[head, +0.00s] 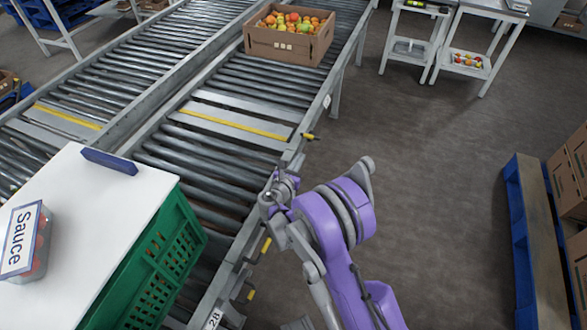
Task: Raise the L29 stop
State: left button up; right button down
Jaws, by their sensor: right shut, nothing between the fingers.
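A grey plate with a yellow stripe (235,121) lies across the near roller conveyor and looks flush with the rollers. A small lever with a yellow tip (309,136) sticks out from the conveyor's right side rail beside it. A small white tag (327,101) is on the rail further up, too small to read. My right gripper (268,196) is shut and empty by the rail, below and left of that lever and apart from it. Which part is marked L29 cannot be read. My left gripper is not in view.
A tag reading 28 (213,319) and more yellow-tipped levers (265,245) are nearer on the rail. A green crate (160,265) stands at left. Open floor (430,160) lies right.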

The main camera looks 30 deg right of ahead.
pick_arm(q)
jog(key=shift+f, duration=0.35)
pick_arm(e)
jog(key=w+d, duration=0.1)
jog(key=w+d+r, duration=0.2)
jog(key=d, duration=0.1)
jog(key=shift+w, duration=0.15)
